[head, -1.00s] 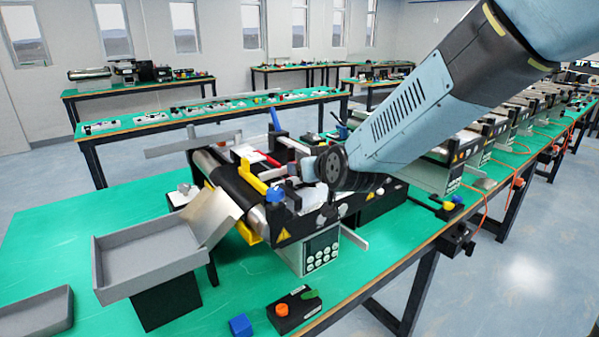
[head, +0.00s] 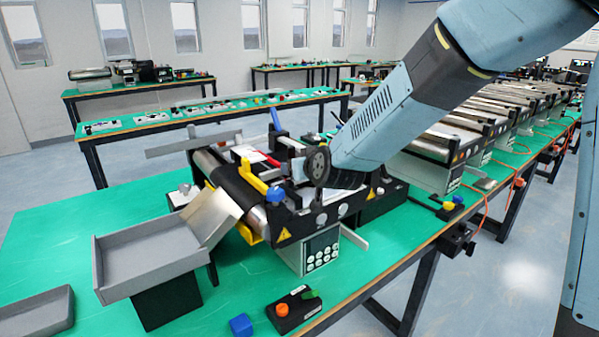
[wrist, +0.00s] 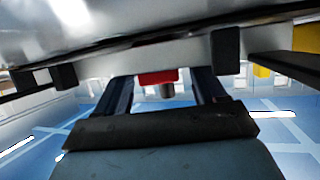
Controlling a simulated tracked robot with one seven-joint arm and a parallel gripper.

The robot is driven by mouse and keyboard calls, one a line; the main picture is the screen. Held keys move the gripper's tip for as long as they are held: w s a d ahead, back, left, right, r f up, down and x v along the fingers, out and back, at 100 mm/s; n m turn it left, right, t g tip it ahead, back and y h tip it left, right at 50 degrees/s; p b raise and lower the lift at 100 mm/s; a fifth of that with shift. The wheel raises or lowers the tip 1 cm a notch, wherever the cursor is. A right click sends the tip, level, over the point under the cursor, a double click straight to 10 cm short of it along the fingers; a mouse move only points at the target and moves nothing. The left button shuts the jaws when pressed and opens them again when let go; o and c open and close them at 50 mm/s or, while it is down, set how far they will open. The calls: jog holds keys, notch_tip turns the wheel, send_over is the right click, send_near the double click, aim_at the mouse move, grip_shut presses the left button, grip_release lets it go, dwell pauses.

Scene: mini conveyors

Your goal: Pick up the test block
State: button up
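The only loose block that I can make out is a small blue cube (head: 241,325) on the green table near its front edge. I cannot confirm that it is the test block. In the head view, my gripper is hidden behind the end of my arm, over the near conveyor (head: 237,182) and well apart from the cube. In the wrist view, two dark prongs of my gripper (wrist: 163,90) stand apart with nothing seen held between them. A red piece (wrist: 157,76) shows beyond the gap. The cube is not in the wrist view.
A black control box (head: 293,311) with an orange knob sits right of the cube. A grey tray (head: 150,262) stands at the conveyor's left end, and another tray (head: 35,318) lies at the lower left. More conveyors (head: 490,120) run back right.

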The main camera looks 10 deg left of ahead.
jog(key=c, duration=1)
jog(key=shift+r, duration=0.1)
jog(key=shift+r, duration=0.3)
notch_tip(320, 180, up, 3)
jog(key=shift+f, duration=0.15)
jog(key=s+d+r, duration=0.9)
jog(key=d, duration=0.1)
jog(key=shift+s+d+r, duration=0.15)
jog(key=shift+d+r, duration=0.1)
